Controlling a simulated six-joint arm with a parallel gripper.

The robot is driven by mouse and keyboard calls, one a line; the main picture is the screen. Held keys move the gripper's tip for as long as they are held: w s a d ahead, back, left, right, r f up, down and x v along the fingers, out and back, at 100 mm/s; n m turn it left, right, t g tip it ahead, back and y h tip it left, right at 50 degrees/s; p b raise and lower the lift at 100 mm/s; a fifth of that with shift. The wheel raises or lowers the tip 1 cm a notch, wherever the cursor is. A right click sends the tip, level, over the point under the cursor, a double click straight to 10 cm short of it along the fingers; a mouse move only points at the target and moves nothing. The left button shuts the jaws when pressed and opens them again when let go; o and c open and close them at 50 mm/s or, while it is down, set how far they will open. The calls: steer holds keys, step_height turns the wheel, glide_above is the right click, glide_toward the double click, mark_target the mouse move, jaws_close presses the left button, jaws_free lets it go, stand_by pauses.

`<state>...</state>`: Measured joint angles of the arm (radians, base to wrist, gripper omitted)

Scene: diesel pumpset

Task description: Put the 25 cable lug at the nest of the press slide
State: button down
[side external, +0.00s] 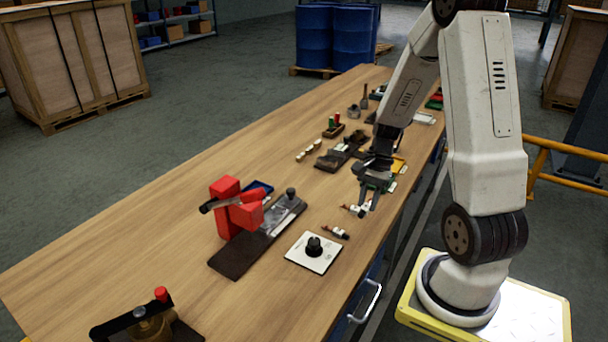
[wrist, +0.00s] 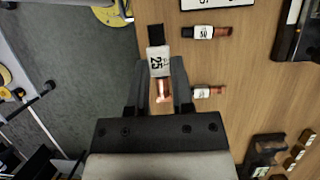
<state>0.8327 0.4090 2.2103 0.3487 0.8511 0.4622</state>
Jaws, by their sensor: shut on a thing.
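The 25 cable lug (wrist: 157,62) has a white sleeve marked 25, a black end and a copper end. My gripper (side external: 369,198) is shut on it; in the wrist view the two fingers lie on either side of it, with the black end pointing away from the palm. In the side view the gripper is low over the right edge of the bench, near the other lugs. The red press (side external: 236,207) stands left of it, with the metal press slide (side external: 275,221) on a dark base. The nest is too small to make out.
A lug marked 50 (wrist: 205,32) and another lug (wrist: 207,92) lie on the bench beside the held one. Small tools and holders stand farther back.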

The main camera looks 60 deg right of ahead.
steer(key=s+a+r, duration=0.2)
steer(key=s+a, duration=0.1)
steer(key=s, duration=0.2)
steer(key=shift+r, duration=0.3)
steer(key=shift+s, duration=0.1)
stand_by(0.4)
glide_above(272, 218)
steer(key=f, duration=0.6)
steer(key=shift+s+a, duration=0.1)
steer(key=shift+s, duration=0.25)
steer(key=shift+w+f, duration=0.25)
stand_by(0.6)
steer(key=shift+f, duration=0.1)
